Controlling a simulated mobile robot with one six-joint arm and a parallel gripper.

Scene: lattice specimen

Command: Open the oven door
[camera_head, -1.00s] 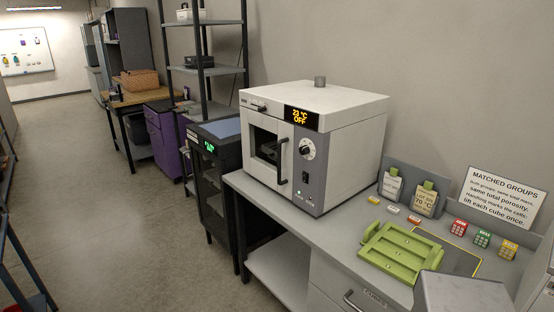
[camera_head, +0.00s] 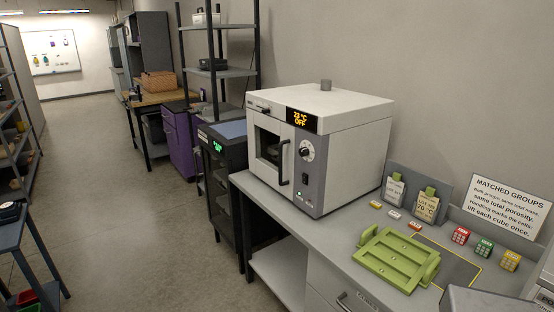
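The white and grey oven (camera_head: 340,118) stands on the grey bench in the head view. Its door (camera_head: 268,150) is on the front left, with a dark window and a dark vertical handle (camera_head: 284,163) on its right side. The door looks shut. The display (camera_head: 301,119) reads 23 °C OFF, with a knob and a switch below it. My gripper is not in view.
A green tray (camera_head: 396,262), several small coloured cubes (camera_head: 484,246), label cards and a sign (camera_head: 504,208) are on the bench (camera_head: 330,255) right of the oven. A dark cabinet (camera_head: 225,185) stands left of the bench. Open floor (camera_head: 150,230) lies in front, with a blue-framed rack (camera_head: 35,250) at far left.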

